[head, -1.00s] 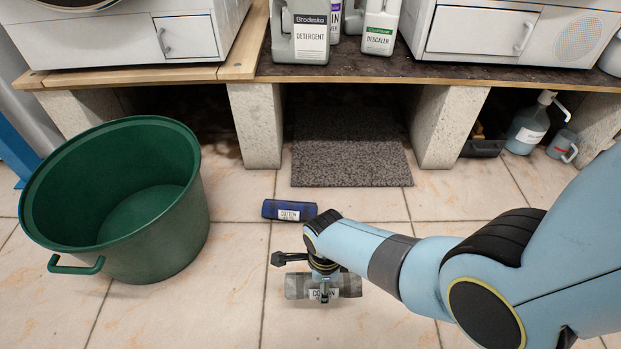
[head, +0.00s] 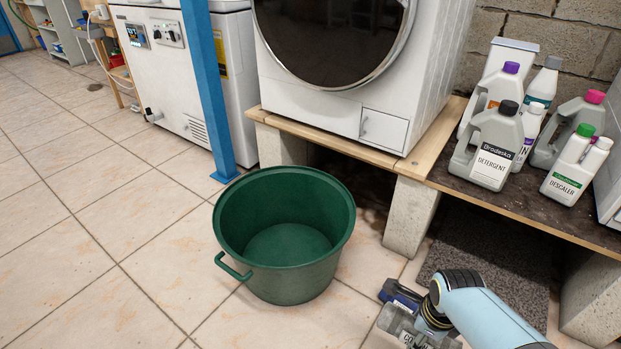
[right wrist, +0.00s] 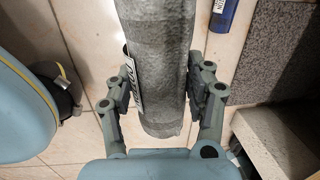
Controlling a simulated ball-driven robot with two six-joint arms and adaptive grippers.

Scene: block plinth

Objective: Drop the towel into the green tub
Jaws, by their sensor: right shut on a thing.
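The green tub (head: 292,284) stands on the tiled floor in the middle of the head view, open at the top and empty inside. My right gripper (head: 420,326) is at the lower right, to the right of the tub and apart from it. It is shut on a rolled grey towel (head: 398,322) with a white label. In the right wrist view the grey towel (right wrist: 158,50) lies between the two fingers (right wrist: 161,92). My left gripper is out of view.
A block plinth (head: 410,216) with wooden boards carries a white machine (head: 365,75) and several bottles (head: 490,150) behind the tub. A blue post (head: 207,90) stands behind the tub's left side. A dark mat (head: 475,265) lies under the plinth. Floor left of the tub is clear.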

